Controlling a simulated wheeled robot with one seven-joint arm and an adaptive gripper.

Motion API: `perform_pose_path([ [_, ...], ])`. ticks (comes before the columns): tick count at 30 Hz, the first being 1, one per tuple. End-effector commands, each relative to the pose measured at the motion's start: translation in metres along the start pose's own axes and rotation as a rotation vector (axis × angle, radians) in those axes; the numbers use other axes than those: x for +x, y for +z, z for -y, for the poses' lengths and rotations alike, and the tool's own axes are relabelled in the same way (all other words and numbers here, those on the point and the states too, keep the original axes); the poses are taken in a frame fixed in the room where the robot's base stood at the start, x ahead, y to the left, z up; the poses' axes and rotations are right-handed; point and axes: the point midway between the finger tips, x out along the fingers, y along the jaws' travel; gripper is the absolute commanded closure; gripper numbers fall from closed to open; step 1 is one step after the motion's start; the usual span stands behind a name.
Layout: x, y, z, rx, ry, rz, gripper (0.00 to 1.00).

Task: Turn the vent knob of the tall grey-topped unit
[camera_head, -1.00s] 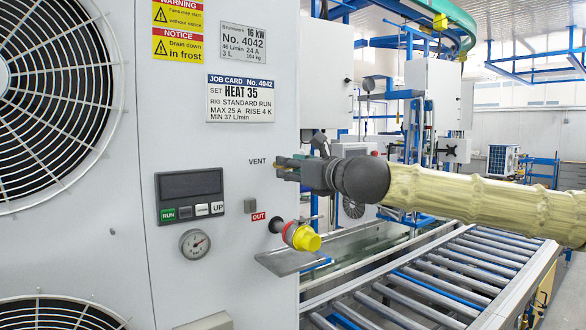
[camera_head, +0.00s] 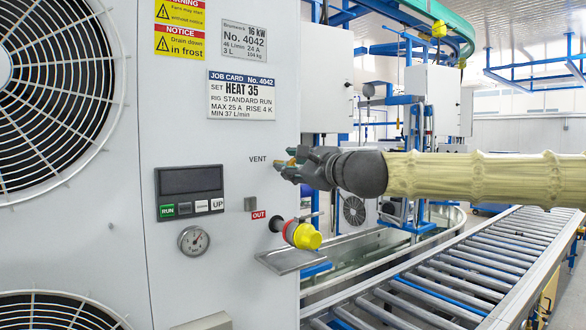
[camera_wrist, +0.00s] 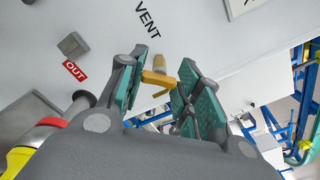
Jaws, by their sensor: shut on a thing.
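The vent knob (camera_wrist: 157,77) is a small brass-coloured handle on the pale unit's front panel (camera_head: 230,145), beside the printed word VENT (camera_head: 258,159). My gripper (camera_head: 284,170) reaches in from the right at the panel's right part. In the wrist view my gripper (camera_wrist: 163,78) has its green-padded fingers on either side of the knob, shut on it. Part of the knob is hidden by the fingers. The unit's top is out of view, so its colour cannot be told.
Below the knob, a yellow-capped outlet (camera_head: 302,235) marked OUT sticks out above a small metal tray (camera_head: 290,260). A roller conveyor (camera_head: 450,270) runs at the right.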

Motion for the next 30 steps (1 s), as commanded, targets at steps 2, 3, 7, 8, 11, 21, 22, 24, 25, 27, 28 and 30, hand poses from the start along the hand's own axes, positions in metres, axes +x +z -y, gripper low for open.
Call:
perform_pose_path([
  [2, -0.0005, 0.0005, 0.0009, -0.035, -0.002, 0.001, 0.90],
  [3, -0.0004, 0.0001, 0.0007, -0.048, -0.002, 0.000, 0.90],
  [7, -0.0004, 0.0003, 0.0008, -0.081, -0.002, 0.000, 0.90],
  [8, -0.0004, 0.0004, 0.0008, -0.086, -0.002, 0.001, 0.90],
  [11, -0.0004, 0.0005, 0.0010, -0.098, -0.002, 0.001, 0.90],
  [21, -0.0003, 0.0004, 0.0010, -0.102, -0.002, 0.000, 0.90],
  [22, -0.0003, 0.0005, 0.0010, -0.102, -0.002, 0.000, 0.90],
  [24, -0.0003, 0.0005, 0.0010, -0.102, -0.002, 0.000, 0.59],
  [25, -0.0003, 0.0005, 0.0009, -0.102, -0.002, 0.000, 0.54],
  [27, -0.0002, 0.0004, 0.0007, -0.101, -0.001, 0.000, 0.45],
  [28, -0.0002, 0.0004, 0.0006, -0.101, -0.001, 0.000, 0.45],
  [30, -0.0002, 0.0003, 0.0004, -0.101, -0.001, 0.000, 0.45],
])
